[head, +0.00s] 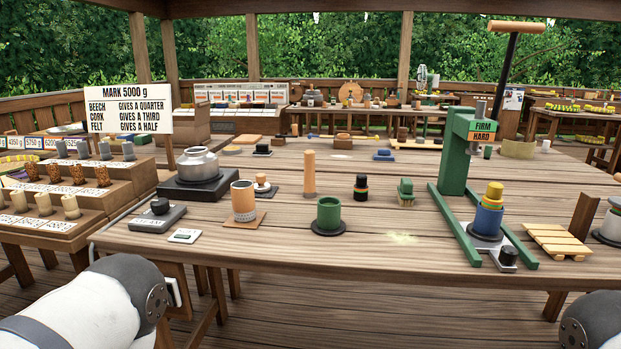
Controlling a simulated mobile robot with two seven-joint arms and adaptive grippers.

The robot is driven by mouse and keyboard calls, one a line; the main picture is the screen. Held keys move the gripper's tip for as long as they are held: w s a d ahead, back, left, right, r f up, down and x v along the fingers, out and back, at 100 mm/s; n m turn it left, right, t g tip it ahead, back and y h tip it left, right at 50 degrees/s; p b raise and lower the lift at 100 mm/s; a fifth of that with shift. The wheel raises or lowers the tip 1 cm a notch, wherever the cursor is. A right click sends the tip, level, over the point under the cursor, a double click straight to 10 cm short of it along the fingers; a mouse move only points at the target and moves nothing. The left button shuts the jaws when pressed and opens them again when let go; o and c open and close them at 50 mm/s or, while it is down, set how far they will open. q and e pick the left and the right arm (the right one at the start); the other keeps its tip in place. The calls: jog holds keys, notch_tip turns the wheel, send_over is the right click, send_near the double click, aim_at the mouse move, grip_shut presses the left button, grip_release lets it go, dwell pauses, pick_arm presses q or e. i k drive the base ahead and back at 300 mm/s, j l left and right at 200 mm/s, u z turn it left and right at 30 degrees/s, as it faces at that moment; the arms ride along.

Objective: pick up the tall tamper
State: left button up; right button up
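A tall, slim, light-wood cylinder (309,175), which I take to be the tall tamper, stands upright near the middle of the wooden table (370,255). It stands apart from the things around it, and nothing hides it. A green cup on a dark round base (329,215) is in front of it, a little to the right. My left arm shows at the lower left and my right arm at the lower right corner, both short of the table top. Neither gripper is in view.
Left of the cylinder are a wooden cup (243,202) and a silver pot on a dark stove (199,165). Right of it are a small black jar (361,187), a green-topped brush (405,191) and a green lever press (457,160). The front middle of the table is mostly clear.

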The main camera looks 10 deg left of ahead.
aim_at(309, 188)
jog(key=i+j, duration=0.15)
jog(key=i, duration=0.55)
jog(key=i+j, duration=0.15)
jog(key=i, duration=0.55)
